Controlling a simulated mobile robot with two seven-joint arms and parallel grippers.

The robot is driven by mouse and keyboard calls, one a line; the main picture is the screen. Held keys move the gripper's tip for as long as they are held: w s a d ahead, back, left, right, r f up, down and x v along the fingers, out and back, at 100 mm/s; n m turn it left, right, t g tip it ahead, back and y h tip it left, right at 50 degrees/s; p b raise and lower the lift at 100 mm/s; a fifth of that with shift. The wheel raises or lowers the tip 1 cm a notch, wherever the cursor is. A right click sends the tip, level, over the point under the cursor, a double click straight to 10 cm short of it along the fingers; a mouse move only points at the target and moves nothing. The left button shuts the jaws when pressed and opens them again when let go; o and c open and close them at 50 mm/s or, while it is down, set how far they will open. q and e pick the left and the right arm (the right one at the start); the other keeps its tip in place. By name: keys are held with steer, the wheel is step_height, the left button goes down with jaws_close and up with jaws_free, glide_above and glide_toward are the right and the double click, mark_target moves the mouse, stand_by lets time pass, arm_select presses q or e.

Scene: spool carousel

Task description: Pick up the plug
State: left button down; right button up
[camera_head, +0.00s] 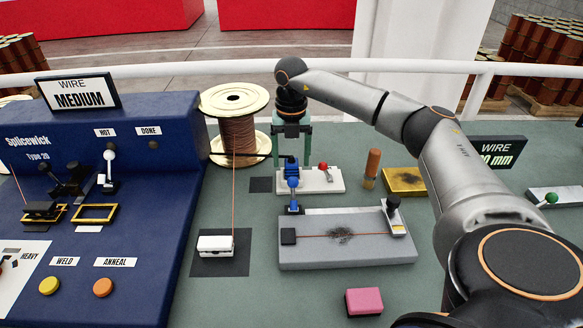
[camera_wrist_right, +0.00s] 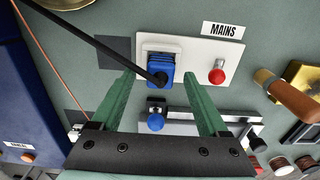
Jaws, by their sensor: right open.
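The blue plug (camera_head: 291,166) sits on the white mains panel (camera_head: 325,183), with a black cable running from it to the left. In the right wrist view the plug (camera_wrist_right: 160,70) shows between and beyond the green fingertips. My right gripper (camera_head: 291,152) is open and empty, pointing down above the plug. In the right wrist view one finger of the gripper (camera_wrist_right: 159,76) is on each side of the plug. I cannot tell the exact height gap. My left gripper is not in view.
A red knob (camera_wrist_right: 217,76) stands beside the plug on the panel. A blue-knobbed clamp (camera_head: 293,195) on the grey plate (camera_head: 340,255) is close in front. The wire spool (camera_head: 237,130) stands left. A wooden-handled tool (camera_head: 372,166) is at right.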

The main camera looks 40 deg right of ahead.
step_height(320, 180, down, 2)
jaws_close()
stand_by(0.7)
